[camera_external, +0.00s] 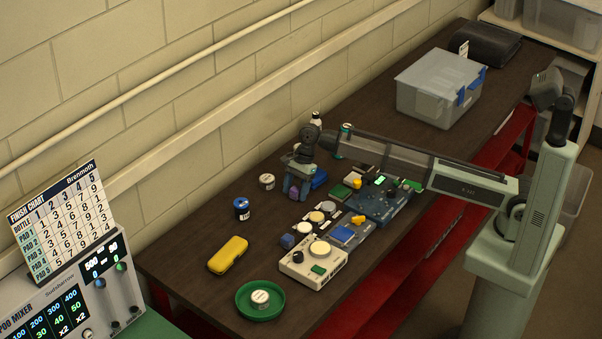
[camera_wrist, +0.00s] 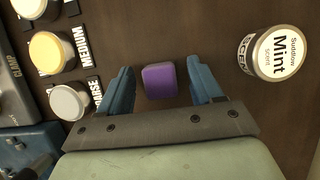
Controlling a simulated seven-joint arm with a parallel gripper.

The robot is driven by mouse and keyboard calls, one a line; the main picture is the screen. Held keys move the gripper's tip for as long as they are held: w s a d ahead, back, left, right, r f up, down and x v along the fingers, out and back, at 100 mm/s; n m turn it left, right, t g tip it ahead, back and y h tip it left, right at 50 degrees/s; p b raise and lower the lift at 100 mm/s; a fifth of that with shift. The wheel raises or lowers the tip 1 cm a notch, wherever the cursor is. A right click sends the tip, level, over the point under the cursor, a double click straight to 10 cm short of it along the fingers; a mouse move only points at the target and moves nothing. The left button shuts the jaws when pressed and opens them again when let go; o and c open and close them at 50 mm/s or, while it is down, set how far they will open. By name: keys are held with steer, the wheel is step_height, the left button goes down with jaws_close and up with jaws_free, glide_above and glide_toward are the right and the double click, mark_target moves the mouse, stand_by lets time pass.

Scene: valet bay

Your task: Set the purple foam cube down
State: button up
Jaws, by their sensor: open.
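The purple foam cube (camera_wrist: 160,81) shows between my two fingers in the wrist view, with a visible gap on each side. It appears to rest on the dark bench top (camera_wrist: 150,30). My gripper (camera_wrist: 161,76) is open around it, fingers pointing down at the bench. In the external view my gripper (camera_external: 298,188) is low over the back part of the bench, and a bit of the purple cube (camera_external: 293,190) shows between the fingers. The fingers hide most of the cube there.
A Mint scent tin (camera_wrist: 279,53) stands right of my gripper in the wrist view. Labelled round pads, including a yellow one (camera_wrist: 50,52) and a grey one (camera_wrist: 69,101), lie left. A yellow case (camera_external: 228,254), green dish (camera_external: 243,303) and lidded grey bin (camera_external: 425,100) stand farther off.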

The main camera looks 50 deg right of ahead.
steer(key=v, duration=1.2)
steer(key=shift+r, duration=0.1)
stand_by(2.0)
steer(key=shift+o, duration=0.8)
steer(key=shift+d, duration=0.15)
steer(key=o, duration=0.4)
steer(key=shift+m+t, duration=0.3)
steer(key=shift+m, duration=0.1)
steer(key=d, duration=0.1)
steer(key=w+d+r, duration=0.1)
steer(key=d, duration=0.1)
steer(key=w+d, duration=0.1)
steer(key=d, duration=0.1)
steer(key=shift+w+r, duration=0.1)
steer(key=shift+r, duration=0.25)
steer(key=shift+o, duration=0.5)
steer(key=w+d+r, duration=0.1)
steer(key=d+r, duration=0.2)
steer(key=d, duration=0.3)
steer(key=w+d+r+m+t+h, duration=0.1)
steer(key=w+d+r, duration=0.1)
steer(key=d, duration=0.3)
steer(key=shift+d+r+m, duration=0.3)
steer(key=shift+d+r, duration=0.1)
steer(key=shift+r, duration=0.1)
steer(key=s+d+n+g+h, duration=0.2)
steer(key=s+d+h, duration=0.1)
steer(key=d, duration=0.5)
step_height(320, 180, down, 9)
steer(key=shift+a, duration=0.3)
